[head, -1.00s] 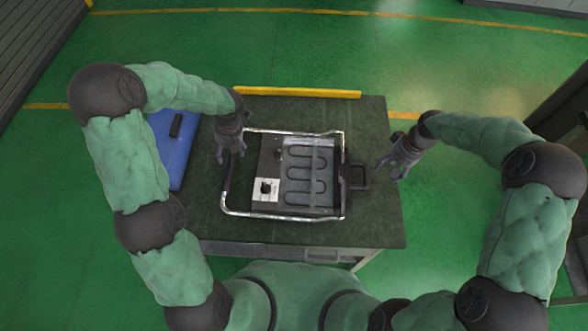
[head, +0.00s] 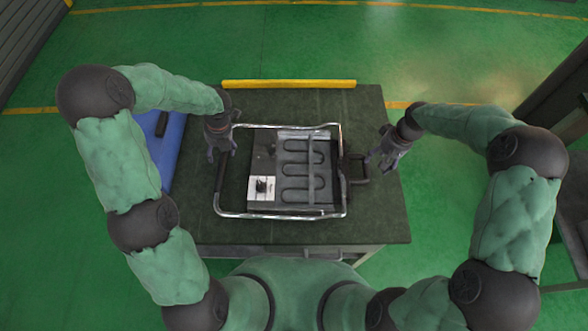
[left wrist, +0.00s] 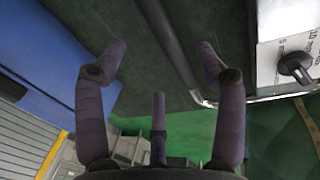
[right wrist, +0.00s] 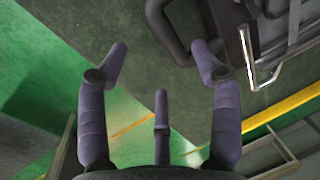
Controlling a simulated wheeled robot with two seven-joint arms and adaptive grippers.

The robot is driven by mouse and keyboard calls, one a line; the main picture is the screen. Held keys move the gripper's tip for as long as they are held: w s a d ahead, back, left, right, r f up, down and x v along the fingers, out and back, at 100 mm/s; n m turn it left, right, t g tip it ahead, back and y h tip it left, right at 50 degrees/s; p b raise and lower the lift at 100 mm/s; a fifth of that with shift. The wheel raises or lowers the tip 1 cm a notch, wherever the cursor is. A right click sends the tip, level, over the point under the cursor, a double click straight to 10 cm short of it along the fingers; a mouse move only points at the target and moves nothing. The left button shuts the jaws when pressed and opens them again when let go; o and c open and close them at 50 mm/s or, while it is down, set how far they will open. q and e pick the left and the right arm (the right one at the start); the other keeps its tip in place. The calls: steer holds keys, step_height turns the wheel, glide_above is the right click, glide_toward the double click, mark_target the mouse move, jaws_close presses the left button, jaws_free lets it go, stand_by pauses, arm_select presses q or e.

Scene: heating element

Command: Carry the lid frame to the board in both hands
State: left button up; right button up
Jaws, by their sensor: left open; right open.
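The lid frame (head: 280,216), a chrome tube loop with dark grips on its left and right sides, lies around the board (head: 260,150) in the head view. The board is a dark flat unit with a looped heating element (head: 305,165) and a white dial plate (head: 262,188). My left gripper (head: 221,150) is open above the frame's left side; in the left wrist view the frame's tube (left wrist: 170,40) shows between its fingers. My right gripper (head: 376,160) is open beside a black handle (head: 358,170) at the right, which also shows in the right wrist view (right wrist: 155,15).
The dark table (head: 370,220) carries it all, with bare surface around the frame. A yellow bar (head: 290,84) lies along the far edge. A blue case (head: 165,145) stands at the left. Green floor (head: 430,60) surrounds the table.

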mark_target(220, 160)
arm_select(q)
steer(key=f, duration=0.3)
steer(key=a+f, duration=0.1)
steer(key=f, duration=0.5)
steer(key=shift+a+f, duration=0.2)
steer(key=shift+a, duration=0.2)
arm_select(e)
steer(key=f, duration=0.3)
steer(key=a+f, duration=0.1)
steer(key=f, duration=0.2)
steer(key=a+f, duration=0.1)
steer(key=f, duration=0.2)
steer(key=shift+f, duration=0.2)
steer(key=shift+s, duration=0.1)
arm_select(q)
jaws_close()
arm_select(e)
jaws_close()
arm_select(q)
steer(key=shift+w+r, duration=0.1)
steer(key=shift+r, duration=0.1)
arm_select(e)
steer(key=shift+w+d+r, duration=0.1)
steer(key=shift+w+r, duration=0.1)
